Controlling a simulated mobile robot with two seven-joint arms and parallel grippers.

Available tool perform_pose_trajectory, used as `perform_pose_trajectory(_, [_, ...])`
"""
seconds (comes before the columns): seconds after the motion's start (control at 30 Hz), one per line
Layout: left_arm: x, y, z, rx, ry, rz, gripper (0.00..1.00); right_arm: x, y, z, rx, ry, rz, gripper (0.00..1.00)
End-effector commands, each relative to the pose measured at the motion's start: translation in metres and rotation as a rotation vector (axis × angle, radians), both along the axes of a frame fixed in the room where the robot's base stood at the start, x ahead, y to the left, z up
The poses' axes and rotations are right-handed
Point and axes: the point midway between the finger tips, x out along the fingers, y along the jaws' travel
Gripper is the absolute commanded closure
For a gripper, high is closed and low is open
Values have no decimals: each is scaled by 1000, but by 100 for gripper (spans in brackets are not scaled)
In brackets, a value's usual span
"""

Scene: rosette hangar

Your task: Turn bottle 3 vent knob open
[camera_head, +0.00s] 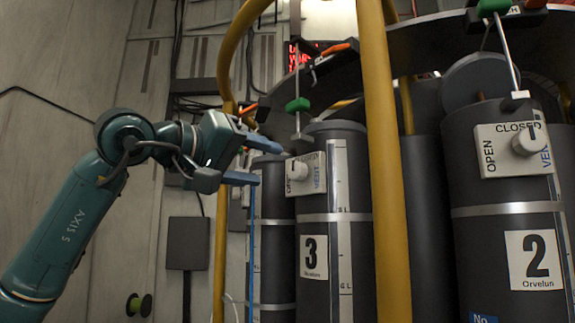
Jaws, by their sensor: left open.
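Bottle 3 (318,246) is a dark grey cylinder with a white label "3" and a pale gauge strip, standing upright left of the yellow post. Its vent knob (298,170) is a white round knob on a white plate (316,183) marked CLOSED and VENT near the bottle's top. I cannot tell which way the knob is turned. My left gripper (262,162) is open, with blue fingers pointing right toward the knob. Its fingertips are just left of the knob in the picture; I see nothing between them. My right gripper is not in view.
A yellow post (383,160) stands just right of bottle 3, and a thinner yellow rail (222,190) is behind my gripper. Bottle 2 (495,240) stands at the right with its own knob (526,140). A green-handled lever (298,105) hangs above bottle 3.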

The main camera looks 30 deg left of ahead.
Motion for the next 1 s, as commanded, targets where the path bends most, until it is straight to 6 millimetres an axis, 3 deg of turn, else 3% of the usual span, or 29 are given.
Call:
perform_pose_trajectory(0.2, [40,-14,1,-1,3,-1,48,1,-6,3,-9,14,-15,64])
perform_pose_trajectory(0.4, [59,-21,0,-1,2,-1,48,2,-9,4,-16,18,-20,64])
perform_pose_trajectory(0.77, [63,-22,0,-1,0,-1,49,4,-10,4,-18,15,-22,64])
perform_pose_trajectory(1.0, [62,-22,0,-1,0,-1,68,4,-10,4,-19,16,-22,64])
